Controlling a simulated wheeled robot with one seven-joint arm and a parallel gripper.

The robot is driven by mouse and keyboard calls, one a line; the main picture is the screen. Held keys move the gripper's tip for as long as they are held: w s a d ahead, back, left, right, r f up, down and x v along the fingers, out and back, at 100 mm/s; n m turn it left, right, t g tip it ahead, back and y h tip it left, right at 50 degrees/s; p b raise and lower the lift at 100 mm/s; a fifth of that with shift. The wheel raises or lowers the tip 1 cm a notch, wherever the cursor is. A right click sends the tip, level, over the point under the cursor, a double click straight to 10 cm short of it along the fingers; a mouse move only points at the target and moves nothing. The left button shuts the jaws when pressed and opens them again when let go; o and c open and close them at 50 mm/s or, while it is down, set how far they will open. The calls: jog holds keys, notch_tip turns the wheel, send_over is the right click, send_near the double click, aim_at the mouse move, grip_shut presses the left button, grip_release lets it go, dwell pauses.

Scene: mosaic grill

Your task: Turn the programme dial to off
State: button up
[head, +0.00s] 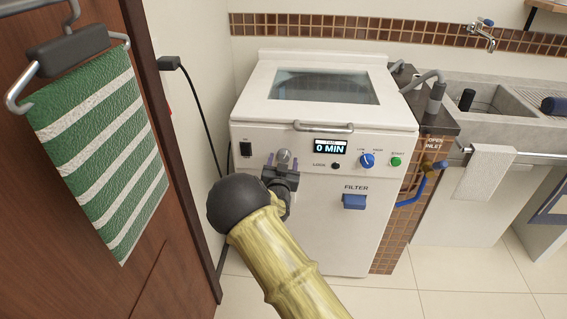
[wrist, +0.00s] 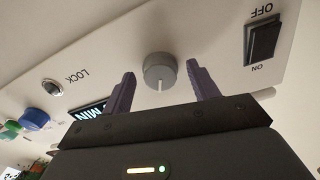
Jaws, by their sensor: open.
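The programme dial is a grey round knob (wrist: 160,70) with a white pointer line, on the white washing machine's front panel. In the head view the dial (head: 284,156) sits left of the display, partly behind my gripper. My gripper (head: 281,170) is at the panel. In the wrist view my gripper (wrist: 160,88) is open, with one purple finger on each side of the dial and visible gaps to it. The display (head: 330,147) reads 0 MIN. In the wrist view the panel appears upside down, and the dial's pointer points toward the gripper body.
An on/off rocker switch (wrist: 262,40) is close beside the dial. A lock button (head: 335,166), blue knob (head: 367,160), green start button (head: 396,161) and blue filter handle (head: 354,202) share the front. A striped green towel (head: 95,140) hangs at left.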

jog(key=shift+c, duration=0.4)
jog(key=c, duration=0.9)
jog(key=shift+n, duration=0.3)
jog(key=n, duration=0.4)
jog(key=shift+p, duration=0.3)
jog(key=n, duration=0.5)
jog(key=shift+n+p, duration=0.4)
jog(key=n, duration=0.4)
jog(key=shift+d+p, duration=0.1)
jog(key=shift+p, duration=0.2)
jog(key=n, duration=0.5)
jog(key=shift+n, duration=0.3)
